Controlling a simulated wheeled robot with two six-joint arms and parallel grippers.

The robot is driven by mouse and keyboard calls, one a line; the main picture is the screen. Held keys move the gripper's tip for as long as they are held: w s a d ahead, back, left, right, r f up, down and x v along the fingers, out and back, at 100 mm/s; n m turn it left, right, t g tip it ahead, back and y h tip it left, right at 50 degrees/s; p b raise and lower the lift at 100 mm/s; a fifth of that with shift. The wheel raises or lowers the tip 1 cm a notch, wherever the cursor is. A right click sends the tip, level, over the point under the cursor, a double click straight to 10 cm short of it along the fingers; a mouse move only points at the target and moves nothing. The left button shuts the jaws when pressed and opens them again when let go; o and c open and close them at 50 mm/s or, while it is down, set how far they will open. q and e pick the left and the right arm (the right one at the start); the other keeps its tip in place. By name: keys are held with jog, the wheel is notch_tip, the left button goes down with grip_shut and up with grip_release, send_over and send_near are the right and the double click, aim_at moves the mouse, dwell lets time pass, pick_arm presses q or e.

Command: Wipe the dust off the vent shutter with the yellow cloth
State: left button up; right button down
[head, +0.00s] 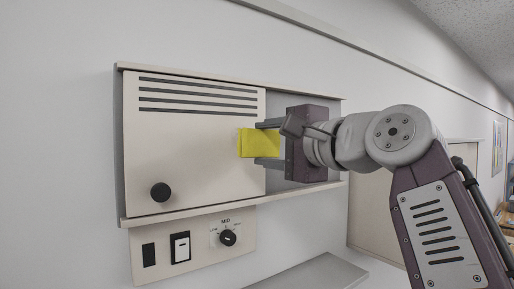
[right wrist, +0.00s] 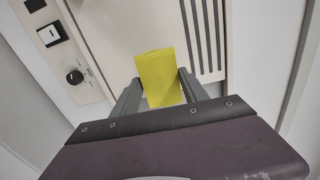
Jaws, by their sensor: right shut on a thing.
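The vent shutter (head: 190,150) is a cream panel with several dark slots along its top and a black round knob (head: 161,192) at its lower left. I cannot make out dust on it. The yellow cloth (head: 252,143) is a folded block at the shutter's right edge. My right gripper (head: 268,142) is shut on the cloth, with a finger on each side. The right wrist view shows the cloth (right wrist: 160,78) between the fingers, in front of the shutter (right wrist: 135,25). I cannot tell if cloth and shutter touch. My left gripper is not in view.
Rails run above and below the shutter, and a grey recess (head: 275,100) lies to its right. Below is a control plate (head: 195,245) with switches and a dial (head: 228,238). A grey ledge (head: 315,273) juts out at lower right. The wall left is bare.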

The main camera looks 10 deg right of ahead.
aim_at(263, 145)
jog(key=shift+s+d, duration=0.2)
jog(key=shift+s, duration=0.3)
jog(key=shift+s+d+f, duration=0.1)
jog(key=shift+s+d, duration=0.1)
jog(key=shift+s, duration=0.05)
jog(key=shift+b+v, duration=0.3)
jog(key=shift+v, duration=0.55)
jog(key=shift+s, duration=0.45)
jog(key=shift+w, duration=0.25)
